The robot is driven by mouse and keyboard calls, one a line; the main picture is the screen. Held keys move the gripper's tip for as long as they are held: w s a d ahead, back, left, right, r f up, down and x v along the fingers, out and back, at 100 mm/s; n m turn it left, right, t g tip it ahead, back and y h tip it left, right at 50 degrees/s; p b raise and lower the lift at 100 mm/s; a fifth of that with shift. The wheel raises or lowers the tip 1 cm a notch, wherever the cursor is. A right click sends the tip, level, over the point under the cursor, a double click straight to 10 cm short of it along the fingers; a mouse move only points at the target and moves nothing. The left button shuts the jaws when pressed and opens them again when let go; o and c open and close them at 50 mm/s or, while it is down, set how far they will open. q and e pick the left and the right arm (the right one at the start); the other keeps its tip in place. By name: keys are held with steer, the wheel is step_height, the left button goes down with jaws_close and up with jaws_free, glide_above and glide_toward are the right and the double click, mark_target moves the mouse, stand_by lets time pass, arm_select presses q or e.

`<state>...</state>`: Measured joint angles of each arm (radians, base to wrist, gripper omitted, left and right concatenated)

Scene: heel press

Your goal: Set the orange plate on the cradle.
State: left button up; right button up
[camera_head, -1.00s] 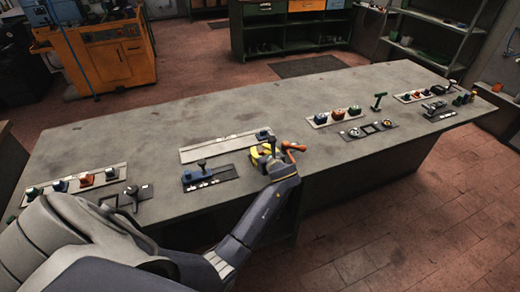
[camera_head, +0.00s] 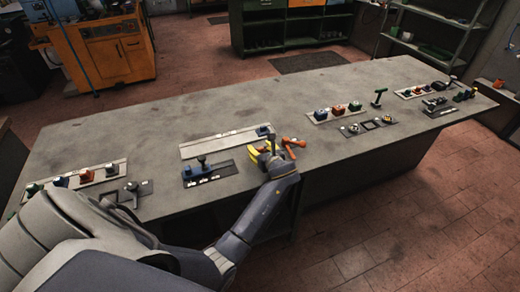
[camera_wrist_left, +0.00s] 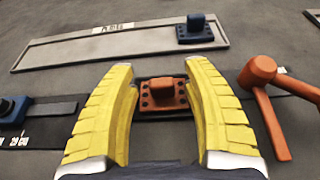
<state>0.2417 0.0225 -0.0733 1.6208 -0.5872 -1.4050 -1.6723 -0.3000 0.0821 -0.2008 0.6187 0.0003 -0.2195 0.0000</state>
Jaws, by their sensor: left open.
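The orange plate (camera_wrist_left: 163,95) shows in the left wrist view, a small block with holes and a raised middle on a dark strip. My left gripper (camera_wrist_left: 160,98) is open, its yellow fingers on either side of the plate, with a visible gap at each side. I cannot tell which fixture is the cradle. A long pale tray (camera_wrist_left: 100,47) with a dark blue block (camera_wrist_left: 195,29) lies behind the plate. My right gripper is not in view.
An orange mallet (camera_wrist_left: 262,82) lies close to the right of my left gripper. A dark strip with a blue block (camera_head: 196,172) is to its left. Several coloured blocks stand on a rack (camera_head: 336,113) further right. The back of the table (camera_head: 230,100) is clear.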

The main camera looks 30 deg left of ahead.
arm_select(q)
steer(key=v, duration=1.2)
steer(key=shift+o, duration=0.4)
stand_by(0.6)
